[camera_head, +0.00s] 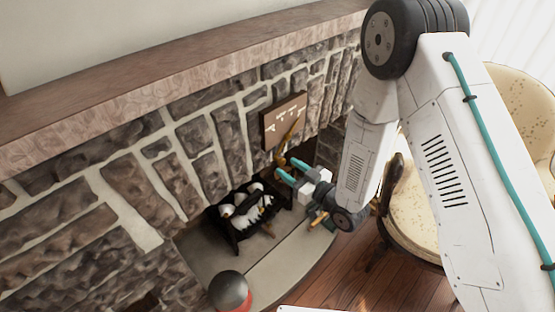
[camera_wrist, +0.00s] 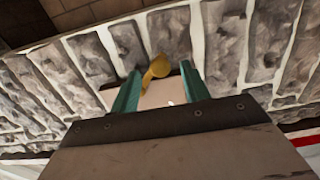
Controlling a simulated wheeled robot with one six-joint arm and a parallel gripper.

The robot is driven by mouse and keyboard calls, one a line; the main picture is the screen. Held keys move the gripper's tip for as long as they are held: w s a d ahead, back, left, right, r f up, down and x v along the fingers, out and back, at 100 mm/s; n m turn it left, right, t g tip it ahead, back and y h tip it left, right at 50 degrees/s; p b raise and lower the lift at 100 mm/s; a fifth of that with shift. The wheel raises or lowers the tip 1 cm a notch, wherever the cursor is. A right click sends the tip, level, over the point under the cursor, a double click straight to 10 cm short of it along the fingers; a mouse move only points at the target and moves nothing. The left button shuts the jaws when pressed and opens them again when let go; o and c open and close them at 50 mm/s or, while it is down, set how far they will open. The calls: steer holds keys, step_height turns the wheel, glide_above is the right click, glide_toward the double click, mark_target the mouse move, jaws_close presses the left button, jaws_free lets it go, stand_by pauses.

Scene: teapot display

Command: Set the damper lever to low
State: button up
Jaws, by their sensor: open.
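The damper plate (camera_head: 271,132) is a brown panel with white markings on the stone wall; I cannot read its labels. The brass damper lever (camera_head: 293,132) slants across its right side. My gripper (camera_head: 284,165) is just below the plate, with its two teal fingers pointing at the wall near the lever's lower end.
A wooden mantel (camera_head: 180,62) runs above the stone wall. A black grate (camera_head: 232,238) with pale logs stands on the hearth (camera_head: 265,268) below. A dark ball-shaped object with red beneath (camera_head: 230,290) is at the front. A cream armchair (camera_head: 415,215) stands close on the right.

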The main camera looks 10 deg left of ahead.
mark_target(283, 164)
steer(key=x, duration=0.6)
jaws_close()
